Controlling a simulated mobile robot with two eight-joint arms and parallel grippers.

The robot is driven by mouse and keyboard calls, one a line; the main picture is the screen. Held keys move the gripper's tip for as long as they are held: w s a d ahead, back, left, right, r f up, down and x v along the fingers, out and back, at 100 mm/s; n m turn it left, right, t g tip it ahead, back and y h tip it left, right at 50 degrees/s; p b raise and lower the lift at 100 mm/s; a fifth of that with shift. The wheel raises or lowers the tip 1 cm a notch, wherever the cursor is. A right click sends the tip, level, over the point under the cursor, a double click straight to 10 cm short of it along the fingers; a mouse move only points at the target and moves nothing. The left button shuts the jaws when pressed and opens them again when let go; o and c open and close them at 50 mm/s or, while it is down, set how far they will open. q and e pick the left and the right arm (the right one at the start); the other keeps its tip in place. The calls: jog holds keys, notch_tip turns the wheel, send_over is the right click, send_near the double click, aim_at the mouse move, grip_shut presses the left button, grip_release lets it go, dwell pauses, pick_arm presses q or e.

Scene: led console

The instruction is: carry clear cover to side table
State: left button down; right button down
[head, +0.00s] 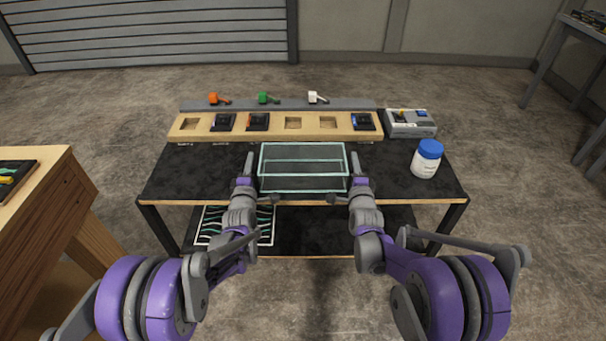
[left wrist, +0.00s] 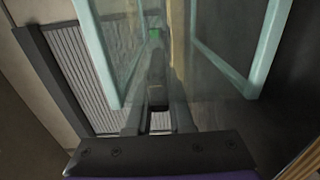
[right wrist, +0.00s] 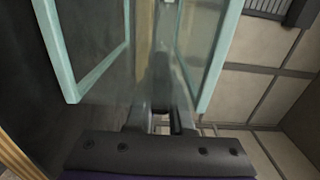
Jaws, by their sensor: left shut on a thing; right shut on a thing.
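The clear cover (head: 303,185) is a see-through box with pale green edges, over the front middle of the black-topped table in the head view. My left gripper (head: 250,165) is shut on its left wall. My right gripper (head: 356,165) is shut on its right wall. The cover's green-edged panes also fill the left wrist view (left wrist: 266,45) and the right wrist view (right wrist: 52,40). I cannot tell how far the cover is above the tabletop. A wooden side table (head: 62,165) stands at the left, with a dark tray on it.
A wooden board (head: 275,133) with square recesses and dark modules lies behind the cover. Orange, green and white pieces sit on a grey rail behind it. A striped mat (head: 212,238) lies on the lower shelf.

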pick_arm(q)
jog(key=c, duration=1.2)
grip_release()
jog(key=shift+f, duration=0.3)
pick_arm(e)
jog(key=c, duration=1.2)
grip_release()
jog(key=shift+f, duration=0.3)
pick_arm(q)
jog(key=o, duration=0.4)
jog(key=shift+r, duration=0.15)
pick_arm(e)
jog(key=o, duration=0.4)
jog(key=shift+r, duration=0.15)
jog(key=shift+s, duration=0.15)
pick_arm(q)
jog(key=s, duration=1.2)
pick_arm(e)
jog(key=s, duration=1.1)
jog(key=shift+s, duration=0.4)
